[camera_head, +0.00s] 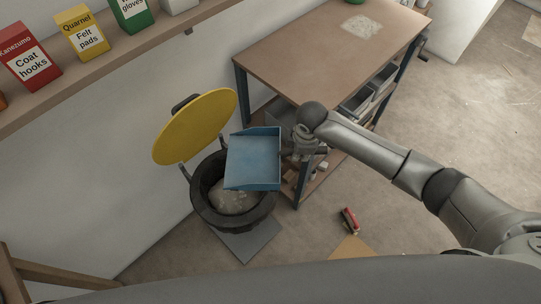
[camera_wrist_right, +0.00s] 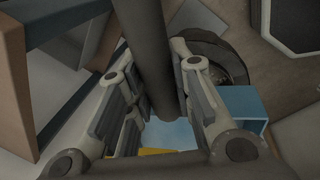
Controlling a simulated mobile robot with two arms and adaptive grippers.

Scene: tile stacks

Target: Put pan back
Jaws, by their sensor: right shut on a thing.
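The pan is a blue dustpan (camera_head: 254,160) held over the right part of a round dark bin (camera_head: 205,205). The bin's yellow lid (camera_head: 196,127) stands raised, and pale grey material (camera_head: 236,195) lies inside. My right gripper (camera_head: 297,148) is at the pan's right edge, shut on its handle. In the right wrist view a dark handle (camera_wrist_right: 153,50) passes between the two fingers (camera_wrist_right: 160,105), with part of the blue pan (camera_wrist_right: 244,104) beyond. The pan looks slightly tilted; its top surface shows no clear debris. My left gripper is not in view.
A wooden-topped workbench (camera_head: 310,60) with dark legs and lower shelves stands behind my right gripper. A wall shelf (camera_head: 95,75) with several boxes is at upper left. A red object (camera_head: 349,220) lies on the floor, and a grey plate (camera_head: 248,241) lies before the bin.

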